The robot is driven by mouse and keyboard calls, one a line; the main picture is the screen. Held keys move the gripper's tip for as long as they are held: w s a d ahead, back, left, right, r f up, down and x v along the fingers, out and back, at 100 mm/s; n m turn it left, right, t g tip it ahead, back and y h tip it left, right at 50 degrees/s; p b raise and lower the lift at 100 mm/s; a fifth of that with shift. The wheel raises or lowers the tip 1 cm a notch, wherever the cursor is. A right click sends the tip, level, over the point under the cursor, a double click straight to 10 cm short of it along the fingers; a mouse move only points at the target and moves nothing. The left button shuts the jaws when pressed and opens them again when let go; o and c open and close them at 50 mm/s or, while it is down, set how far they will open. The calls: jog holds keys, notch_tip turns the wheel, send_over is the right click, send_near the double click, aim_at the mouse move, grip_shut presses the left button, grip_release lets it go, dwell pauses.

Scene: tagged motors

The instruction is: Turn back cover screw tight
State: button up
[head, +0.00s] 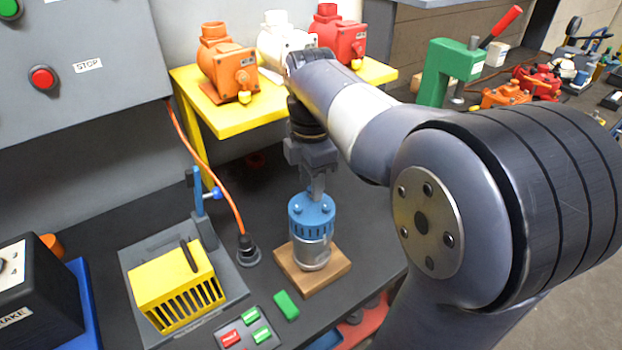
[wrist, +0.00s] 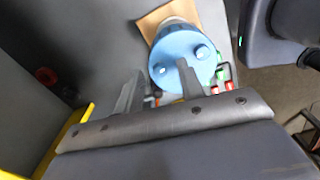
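A motor (head: 313,248) with a silver body and a blue back cover (head: 311,213) stands upright on a wooden block. Small round blue screw heads sit on the cover; one shows at the front left (head: 297,210) and one at the front right (head: 325,209). In the wrist view the cover (wrist: 180,45) has a screw head (wrist: 203,52) right of the fingers and another (wrist: 160,69) between the fingertips. My gripper (head: 316,192) points down at the cover's back part. In the wrist view its two fingers (wrist: 160,68) are apart. Whether they touch the cover is unclear.
A yellow slotted box (head: 178,287) sits on a grey base at left, near a blue clamp post (head: 203,210). Red and green buttons (head: 248,328) and a green block (head: 286,305) lie in front. Orange, white and red motors stand on a yellow shelf (head: 250,118) behind.

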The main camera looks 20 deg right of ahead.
grip_shut()
dwell(0.4)
